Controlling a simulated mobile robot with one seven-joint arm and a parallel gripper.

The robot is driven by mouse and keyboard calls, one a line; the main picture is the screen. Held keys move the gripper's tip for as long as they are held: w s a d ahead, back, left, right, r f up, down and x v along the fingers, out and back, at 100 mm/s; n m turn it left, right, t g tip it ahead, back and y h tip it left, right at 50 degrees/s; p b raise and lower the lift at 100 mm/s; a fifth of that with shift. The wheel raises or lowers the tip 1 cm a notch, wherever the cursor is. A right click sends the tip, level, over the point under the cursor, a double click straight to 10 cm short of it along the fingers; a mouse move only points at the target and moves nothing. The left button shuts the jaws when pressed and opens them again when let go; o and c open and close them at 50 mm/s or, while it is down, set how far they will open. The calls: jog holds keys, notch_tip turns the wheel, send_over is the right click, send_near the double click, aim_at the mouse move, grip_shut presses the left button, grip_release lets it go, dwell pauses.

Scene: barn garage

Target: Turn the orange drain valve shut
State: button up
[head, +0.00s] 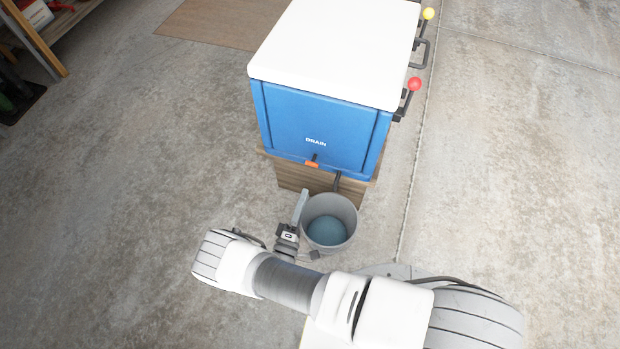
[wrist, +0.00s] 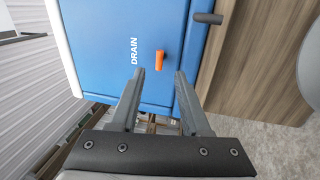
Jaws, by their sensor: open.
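The orange drain valve (head: 312,164) sits low on the front of a blue cooler (head: 320,125), below the white word DRAIN. In the wrist view the orange handle (wrist: 160,60) stands out from the blue face, just beyond and between the two finger ends. My gripper (wrist: 160,74) is open and empty. The handle appears apart from both fingers. In the head view my gripper (head: 303,195) is in front of the cooler, below the valve, beside the bucket. A dark spout (head: 337,182) shows above the bucket; it also appears in the wrist view (wrist: 208,18).
A grey bucket (head: 351,210) with bluish liquid or a blue bottom stands below the spout, close to my gripper's right. The cooler rests on a wooden stand (head: 293,180).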

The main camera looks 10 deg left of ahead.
jog(key=v, duration=0.7)
jog(key=shift+s, duration=0.4)
